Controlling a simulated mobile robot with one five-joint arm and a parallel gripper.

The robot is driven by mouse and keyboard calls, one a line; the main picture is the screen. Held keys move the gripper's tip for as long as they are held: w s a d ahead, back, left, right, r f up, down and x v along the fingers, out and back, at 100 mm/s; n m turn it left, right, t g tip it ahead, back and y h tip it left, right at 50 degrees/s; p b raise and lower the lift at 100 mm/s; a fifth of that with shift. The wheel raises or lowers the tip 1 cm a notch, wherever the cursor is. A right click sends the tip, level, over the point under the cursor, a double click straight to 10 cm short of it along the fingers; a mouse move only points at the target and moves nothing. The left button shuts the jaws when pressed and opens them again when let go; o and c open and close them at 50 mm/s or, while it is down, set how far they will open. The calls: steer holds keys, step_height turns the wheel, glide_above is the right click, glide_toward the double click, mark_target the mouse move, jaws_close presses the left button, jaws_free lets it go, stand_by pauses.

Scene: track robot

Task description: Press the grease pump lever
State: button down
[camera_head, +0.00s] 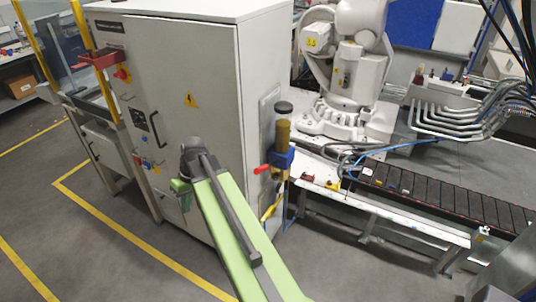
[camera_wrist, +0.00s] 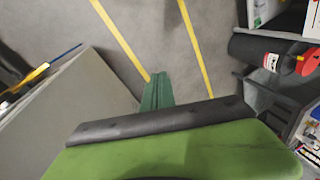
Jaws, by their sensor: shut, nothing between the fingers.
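The grease pump (camera_head: 281,150) is mounted on the right side of the large grey cabinet. It has an amber cylinder with a dark cap above a blue block. Its red lever (camera_head: 262,169) sticks out to the left from the blue block. My gripper (camera_head: 180,186) is in front of the cabinet door, well left of the lever and a little lower in the picture, apart from it. Its green fingers also show in the wrist view (camera_wrist: 157,92), shut and empty, with floor behind them. I cannot make out the lever in the wrist view.
The grey cabinet (camera_head: 185,65) has a door handle and a yellow warning sign. A white robot arm (camera_head: 345,75) stands behind, right of the pump. A dark conveyor (camera_head: 430,200) runs to the right. Open floor with yellow lines (camera_head: 110,235) lies at the left.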

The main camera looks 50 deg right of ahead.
steer(key=s+d+r+t+y, duration=0.2)
steer(key=d, duration=1)
steer(key=s+d+r+t+y, duration=0.1)
steer(key=s+d+r+t, duration=0.2)
steer(key=d, duration=0.9)
steer(key=s+d+r+t, duration=0.2)
steer(key=s+d, duration=0.3)
steer(key=d, duration=0.3)
steer(key=s+d+r+t, duration=0.2)
steer(key=s+d, duration=0.3)
steer(key=d, duration=0.3)
steer(key=shift+s+d+r, duration=0.2)
steer(key=shift+s+r, duration=0.2)
steer(key=shift+r, duration=0.45)
steer(key=b, duration=0.6)
glide_above(267, 166)
steer(key=s, duration=0.3)
step_height(267, 166, down, 5)
steer(key=f+b, duration=0.1)
steer(key=f, duration=0.1)
steer(key=w+a+f+b, duration=0.1)
steer(key=shift+a+f+b, duration=0.1)
steer(key=shift+f+b, duration=0.2)
steer(key=shift+b, duration=0.05)
steer(key=shift+s+a+f, duration=0.1)
